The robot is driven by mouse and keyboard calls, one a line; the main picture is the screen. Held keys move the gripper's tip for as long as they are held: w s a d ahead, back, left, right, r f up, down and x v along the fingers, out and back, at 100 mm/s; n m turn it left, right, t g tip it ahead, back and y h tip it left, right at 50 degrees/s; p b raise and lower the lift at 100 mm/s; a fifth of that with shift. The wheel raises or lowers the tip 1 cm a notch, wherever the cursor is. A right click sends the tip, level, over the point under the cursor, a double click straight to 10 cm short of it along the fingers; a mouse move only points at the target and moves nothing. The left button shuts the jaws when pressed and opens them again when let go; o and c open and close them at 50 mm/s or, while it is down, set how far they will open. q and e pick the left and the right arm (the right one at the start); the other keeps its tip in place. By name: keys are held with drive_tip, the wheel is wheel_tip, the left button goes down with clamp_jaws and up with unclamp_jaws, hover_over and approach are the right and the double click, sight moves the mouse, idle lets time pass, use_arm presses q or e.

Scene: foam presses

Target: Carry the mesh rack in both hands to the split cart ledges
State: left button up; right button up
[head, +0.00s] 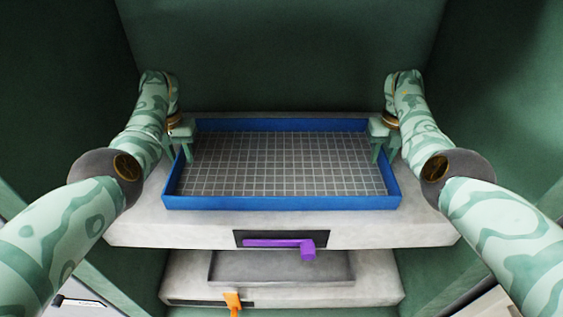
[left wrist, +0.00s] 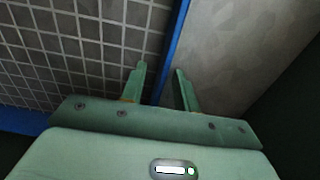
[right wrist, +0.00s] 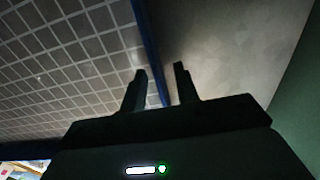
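The mesh rack (head: 280,203) is a wide blue-walled frame with a grey grid floor. It sits level on a pale grey slab (head: 130,232). My left gripper (head: 180,152) is at its left wall, with the fingers on either side of the blue wall; in the left wrist view the fingers (left wrist: 160,85) are apart with the wall between them. My right gripper (head: 383,152) is at the right wall in the same way; in the right wrist view its fingers (right wrist: 160,85) are apart around the wall. Both grippers are open. No split cart ledges are recognisable.
A purple handle (head: 280,243) sits in a dark slot on the slab's front. Below, a second grey slab (head: 375,288) has a shallow recess and an orange handle (head: 233,302). Dark green walls close in behind and on both sides.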

use_arm(q)
drive_tip(key=shift+f, duration=0.3)
use_arm(e)
drive_tip(key=shift+f, duration=0.3)
use_arm(q)
clamp_jaws()
use_arm(e)
clamp_jaws()
use_arm(q)
drive_tip(key=shift+w+r, duration=0.1)
use_arm(e)
drive_tip(key=shift+w+r, duration=0.1)
idle(0.6)
